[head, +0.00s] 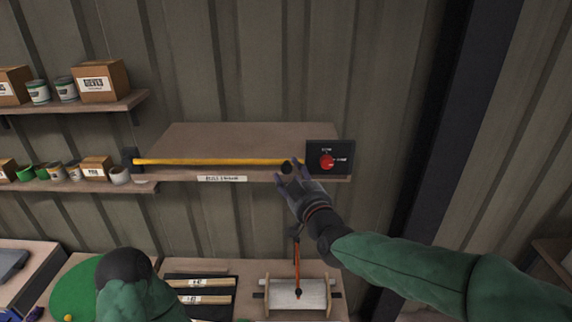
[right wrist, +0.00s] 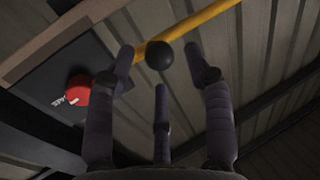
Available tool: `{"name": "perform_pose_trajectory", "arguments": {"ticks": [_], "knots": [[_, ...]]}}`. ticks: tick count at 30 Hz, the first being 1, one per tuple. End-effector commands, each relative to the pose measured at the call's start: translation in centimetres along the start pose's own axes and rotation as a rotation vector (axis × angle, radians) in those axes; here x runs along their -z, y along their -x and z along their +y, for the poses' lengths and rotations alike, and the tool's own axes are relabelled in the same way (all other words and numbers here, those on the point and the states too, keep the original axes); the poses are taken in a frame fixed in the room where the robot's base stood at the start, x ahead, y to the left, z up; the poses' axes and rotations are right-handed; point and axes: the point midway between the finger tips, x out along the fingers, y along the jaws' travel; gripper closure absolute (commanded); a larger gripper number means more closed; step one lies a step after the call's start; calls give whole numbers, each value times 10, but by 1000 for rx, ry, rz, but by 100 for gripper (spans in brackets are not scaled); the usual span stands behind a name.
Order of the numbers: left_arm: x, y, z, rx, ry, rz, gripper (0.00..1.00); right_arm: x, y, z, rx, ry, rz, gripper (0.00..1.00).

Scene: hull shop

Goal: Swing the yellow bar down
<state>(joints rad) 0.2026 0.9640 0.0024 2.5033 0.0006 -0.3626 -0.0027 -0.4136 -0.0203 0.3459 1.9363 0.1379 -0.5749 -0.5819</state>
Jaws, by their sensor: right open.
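The yellow bar (head: 215,162) lies level along the front of a wall shelf, from a dark bracket (head: 130,160) at its left end to a black ball knob (head: 287,167) at its right end. My right gripper (head: 290,178) is at the knob, its fingers open. In the right wrist view the yellow bar (right wrist: 190,31) and the knob (right wrist: 159,55) show between and beyond the spread fingers (right wrist: 165,75); I cannot tell whether they touch. My left arm shows only as a green sleeve and dark joint at the bottom left; its gripper is not visible.
A black panel with a red button (head: 327,161) is just right of the knob; the button also shows in the right wrist view (right wrist: 88,92). Shelves with boxes and cans (head: 102,80) are at left. A bench below holds a white roller (head: 298,296).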

Motion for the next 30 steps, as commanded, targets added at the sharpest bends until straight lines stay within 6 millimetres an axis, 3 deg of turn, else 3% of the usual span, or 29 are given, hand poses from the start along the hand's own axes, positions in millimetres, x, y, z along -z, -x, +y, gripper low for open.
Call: {"name": "perform_pose_trajectory", "arguments": {"ticks": [9,22,27,30], "knots": [[0,10,4,0,0,0,60,1,-34,0,0,-1,-1,48],[0,11,4,0,0,0,60,0,-40,0,0,0,0,48],[0,11,4,0,0,0,60,0,-40,0,0,0,0,96],[0,11,4,0,0,0,60,0,-40,0,0,0,0,100]]}}
